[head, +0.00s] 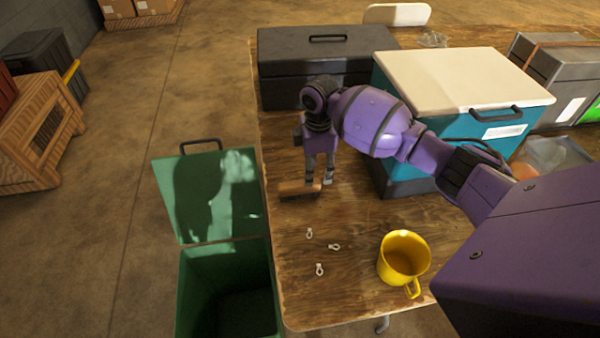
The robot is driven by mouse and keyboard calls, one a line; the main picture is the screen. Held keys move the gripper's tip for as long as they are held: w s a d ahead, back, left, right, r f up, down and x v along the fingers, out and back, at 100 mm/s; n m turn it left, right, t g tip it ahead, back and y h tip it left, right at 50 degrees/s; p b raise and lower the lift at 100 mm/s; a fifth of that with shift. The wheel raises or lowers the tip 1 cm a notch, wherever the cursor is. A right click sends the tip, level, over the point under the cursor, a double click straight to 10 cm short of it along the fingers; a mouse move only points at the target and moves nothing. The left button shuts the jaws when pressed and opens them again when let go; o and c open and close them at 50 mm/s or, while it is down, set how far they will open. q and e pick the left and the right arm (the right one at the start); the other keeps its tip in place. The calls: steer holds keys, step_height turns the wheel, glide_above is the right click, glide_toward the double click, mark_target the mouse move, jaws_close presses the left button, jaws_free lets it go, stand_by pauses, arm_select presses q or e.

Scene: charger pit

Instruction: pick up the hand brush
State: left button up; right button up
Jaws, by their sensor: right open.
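The hand brush (297,189), seen as a short brown wooden piece, lies on the wooden table near its left edge. My right gripper (319,180) points down at the right end of the brush, with its fingers apart. One finger overlaps the brush in the picture and the other is just to its right. I cannot tell whether the fingers touch it. The bristles do not show clearly. My left gripper is out of view.
A dark toolbox (325,62) and a teal cooler (459,80) with a cream lid stand behind. An open green bin (215,200) stands left of the table (355,215).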

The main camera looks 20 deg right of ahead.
mark_target(313, 187)
steer(key=shift+w, duration=0.1)
steer(key=shift+s+a+f, duration=0.1)
steer(key=shift+s+f, duration=0.05)
steer(key=shift+f, duration=0.6)
steer(key=shift+s+a+f, duration=0.1)
steer(key=shift+s+f, duration=0.05)
steer(key=shift+f, duration=0.55)
steer(key=f, duration=0.4)
steer(key=shift+a+f, duration=0.2)
steer(key=shift+f, duration=0.15)
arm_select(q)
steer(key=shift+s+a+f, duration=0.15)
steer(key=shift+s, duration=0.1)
arm_select(e)
steer(key=shift+c, duration=0.2)
steer(key=shift+c, duration=1.4)
steer(key=shift+r, duration=0.1)
jaws_close()
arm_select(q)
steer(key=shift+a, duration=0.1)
arm_select(e)
steer(key=shift+r, duration=0.1)
